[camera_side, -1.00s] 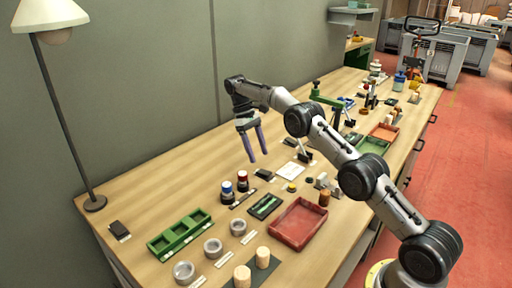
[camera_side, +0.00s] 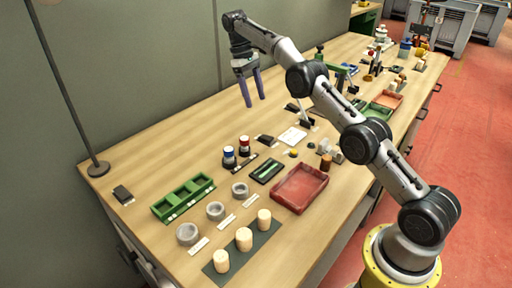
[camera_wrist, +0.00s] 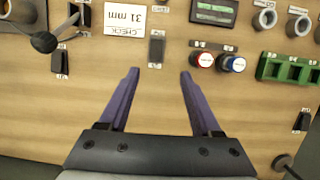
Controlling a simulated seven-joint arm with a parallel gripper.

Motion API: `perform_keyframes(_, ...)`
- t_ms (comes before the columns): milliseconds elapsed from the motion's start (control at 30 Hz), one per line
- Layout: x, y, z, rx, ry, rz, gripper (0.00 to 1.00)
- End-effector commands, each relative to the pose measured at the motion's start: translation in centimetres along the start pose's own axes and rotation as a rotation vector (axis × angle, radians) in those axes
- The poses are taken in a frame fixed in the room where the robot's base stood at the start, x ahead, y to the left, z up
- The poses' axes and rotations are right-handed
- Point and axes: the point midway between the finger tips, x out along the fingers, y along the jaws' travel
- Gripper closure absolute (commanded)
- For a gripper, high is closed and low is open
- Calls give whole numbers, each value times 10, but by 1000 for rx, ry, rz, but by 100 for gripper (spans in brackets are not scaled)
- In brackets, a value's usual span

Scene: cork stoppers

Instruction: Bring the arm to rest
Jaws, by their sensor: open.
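My gripper (camera_side: 252,103) hangs above the back part of the wooden workbench (camera_side: 150,172), near the wall. Its two purple fingers are apart, with nothing between them. In the wrist view my gripper (camera_wrist: 158,72) also shows open and empty over bare wood. The arm is raised and bent, reaching back over the bench. Several pale cork stoppers (camera_side: 244,239) stand upright on a dark mat (camera_side: 266,236) at the front of the bench, well away from my gripper.
A green tray (camera_side: 183,198), grey rings (camera_side: 215,210), a red tray (camera_side: 299,188) and red and blue knobs (camera_side: 229,155) lie nearer the front. A lamp pole (camera_side: 70,95) stands at the left. A white card (camera_wrist: 125,17) reads 31 mm. Wood below the fingers is clear.

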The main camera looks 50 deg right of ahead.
Motion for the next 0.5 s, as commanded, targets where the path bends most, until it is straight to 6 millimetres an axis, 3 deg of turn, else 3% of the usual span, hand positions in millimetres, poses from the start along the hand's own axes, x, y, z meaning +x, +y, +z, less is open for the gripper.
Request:
perform_keyframes(33,-30,-6,13,-6,39,11,35)
perform_keyframes(200,-98,-26,64,-30,114,30,35)
perform_keyframes(300,-127,-38,94,-41,163,40,35)
perform_keyframes(500,-167,-60,159,-60,263,56,35)
